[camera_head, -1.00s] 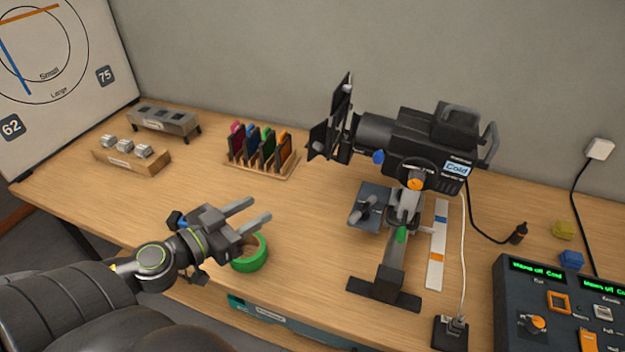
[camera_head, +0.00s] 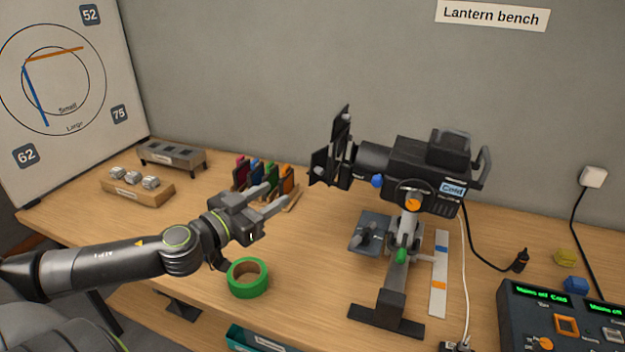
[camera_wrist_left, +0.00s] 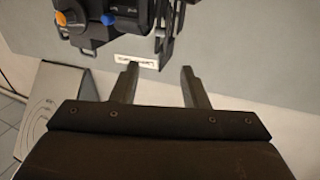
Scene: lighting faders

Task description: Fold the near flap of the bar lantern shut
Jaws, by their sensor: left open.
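The bar lantern (camera_head: 425,170) is a black lamp on a stand on the wooden bench, with its front end facing left in the head view. Black flaps (camera_head: 333,160) stand out from its front end; one reaches up and a lower one sticks out to the left. Which of them is the near flap I cannot tell for sure. My left gripper (camera_head: 276,196) is open and empty, left of the flaps and lower, apart from them. In the left wrist view its two fingers (camera_wrist_left: 157,85) are spread, with the lantern (camera_wrist_left: 95,22) beyond them at the top. My right gripper is not in view.
A rack of coloured frames (camera_head: 288,180) stands just behind my left gripper. A green tape roll (camera_head: 248,290) lies below it. A small holder of knobs (camera_head: 137,186) sits at the left. A control desk (camera_head: 560,320) stands at the right. Bench between tape and lantern stand is clear.

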